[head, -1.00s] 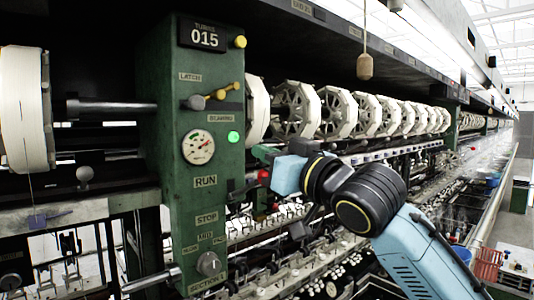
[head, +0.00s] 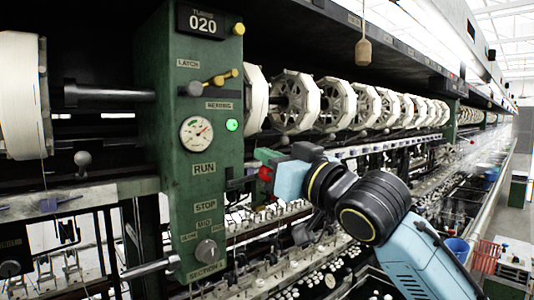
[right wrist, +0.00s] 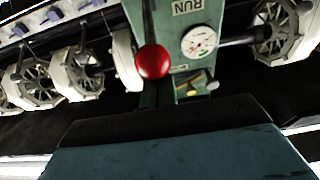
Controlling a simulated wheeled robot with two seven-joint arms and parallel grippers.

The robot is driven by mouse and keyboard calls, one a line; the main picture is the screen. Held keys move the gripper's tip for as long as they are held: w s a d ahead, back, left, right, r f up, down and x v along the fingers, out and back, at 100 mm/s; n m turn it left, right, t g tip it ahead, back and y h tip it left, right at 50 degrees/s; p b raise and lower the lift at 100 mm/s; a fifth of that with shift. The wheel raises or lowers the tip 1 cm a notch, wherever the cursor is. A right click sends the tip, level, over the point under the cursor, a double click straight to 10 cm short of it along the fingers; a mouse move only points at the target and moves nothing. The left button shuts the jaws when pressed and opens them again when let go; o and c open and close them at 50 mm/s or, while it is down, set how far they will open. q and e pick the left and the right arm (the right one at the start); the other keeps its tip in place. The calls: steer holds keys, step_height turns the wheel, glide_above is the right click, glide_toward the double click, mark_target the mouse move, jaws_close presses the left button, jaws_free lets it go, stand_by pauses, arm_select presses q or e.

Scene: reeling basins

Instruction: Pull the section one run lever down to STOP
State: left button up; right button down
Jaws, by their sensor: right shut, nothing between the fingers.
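The run lever's round red knob (head: 265,173) shows beside the right edge of the green section one panel (head: 180,130). It is about level with the RUN label (head: 204,169), above the STOP label (head: 205,206). My right gripper (head: 282,172) is shut and empty, just right of the knob in the head view. Its fingertips are not clear there, and I cannot tell whether it touches the knob. In the right wrist view, the red knob (right wrist: 153,62) stands beyond the dark front edge of my gripper, on a grey stem. My left gripper is not in view.
The panel carries a dial (head: 196,133), a green lamp (head: 232,125), yellow-tipped latch levers (head: 215,81) and a grey knob (head: 206,250). A row of white reels (head: 295,103) runs behind my arm. A wooden pull (head: 363,52) hangs above. Basins and machinery lie below.

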steer(key=shift+s+d+f, duration=0.1)
steer(key=shift+d+f, duration=0.05)
steer(key=shift+f, duration=0.75)
